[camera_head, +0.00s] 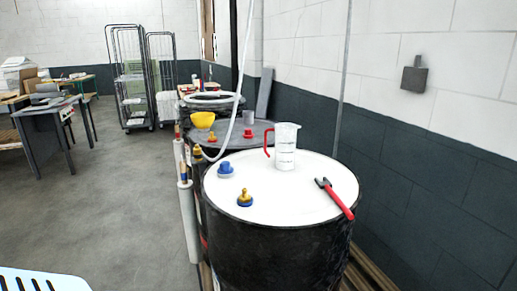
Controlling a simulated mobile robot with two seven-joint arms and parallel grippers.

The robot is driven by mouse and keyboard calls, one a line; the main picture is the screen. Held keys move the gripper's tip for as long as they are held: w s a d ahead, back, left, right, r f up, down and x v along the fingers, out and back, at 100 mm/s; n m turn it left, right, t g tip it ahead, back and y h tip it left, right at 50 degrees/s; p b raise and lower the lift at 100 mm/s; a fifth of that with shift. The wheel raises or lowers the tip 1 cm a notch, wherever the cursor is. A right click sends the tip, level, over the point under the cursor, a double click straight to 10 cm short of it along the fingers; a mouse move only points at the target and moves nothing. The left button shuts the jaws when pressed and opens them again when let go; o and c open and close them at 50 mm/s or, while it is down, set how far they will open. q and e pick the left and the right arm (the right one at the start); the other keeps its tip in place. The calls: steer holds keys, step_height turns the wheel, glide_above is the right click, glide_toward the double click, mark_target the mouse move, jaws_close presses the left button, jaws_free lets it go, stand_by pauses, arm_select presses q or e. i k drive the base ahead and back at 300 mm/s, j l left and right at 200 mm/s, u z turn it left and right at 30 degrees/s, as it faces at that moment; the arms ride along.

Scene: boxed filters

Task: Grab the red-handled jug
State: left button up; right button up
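The red-handled jug (286,147) is a clear, whitish measuring jug with dark markings. It stands upright on the white top of the nearest black drum (280,255), towards the back of that top. Its red handle (268,140) points left. Nothing touches or covers the jug. Neither my left nor my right gripper is in view.
A red-handled tool (338,201) lies at the drum top's right edge. Behind are a yellow bowl (203,119) and more drums. A wall stands right; open floor (110,190) lies left.

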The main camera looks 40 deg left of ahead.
mark_target(285, 134)
steer(key=i+l+u, duration=0.15)
steer(key=l+u, duration=0.55)
steer(key=i+l+u, duration=0.1)
steer(key=l, duration=0.3)
steer(key=l+u, duration=0.1)
steer(key=l, duration=0.35)
